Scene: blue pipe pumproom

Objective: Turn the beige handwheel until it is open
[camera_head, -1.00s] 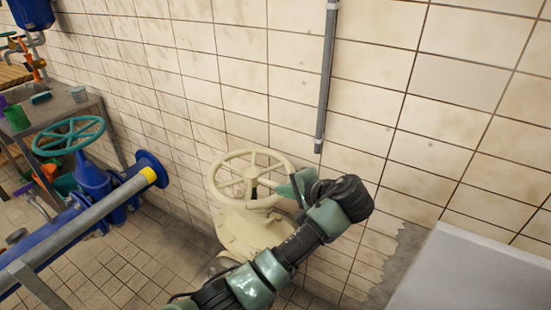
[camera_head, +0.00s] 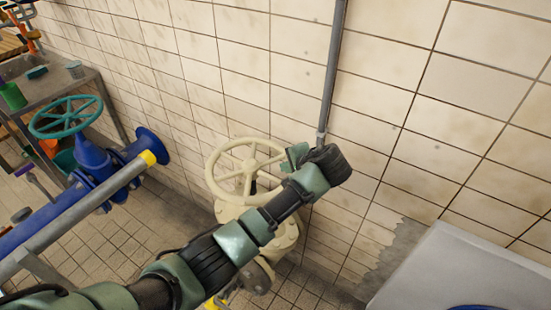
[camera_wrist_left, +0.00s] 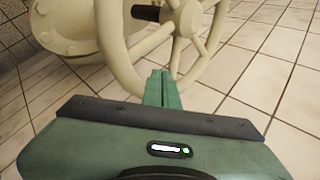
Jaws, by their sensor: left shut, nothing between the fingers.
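The beige handwheel (camera_head: 248,166) sits on a beige valve body near the tiled wall in the head view. It also fills the top of the left wrist view (camera_wrist_left: 187,16), with its spokes, rim and dark stem showing. My left gripper (camera_head: 286,163) is at the right side of the wheel's rim. In the left wrist view its shut green fingers (camera_wrist_left: 158,78) point at the rim and overlap its near edge. Nothing is between them. I cannot tell whether they touch the rim. My right gripper is in neither view.
A teal handwheel (camera_head: 66,118) on a blue valve and pipe (camera_head: 97,185) stands to the left. A grey wall conduit (camera_head: 333,70) comes down behind my gripper. A pale box-like surface (camera_head: 450,270) is at lower right. A metal table (camera_head: 55,92) stands at far left.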

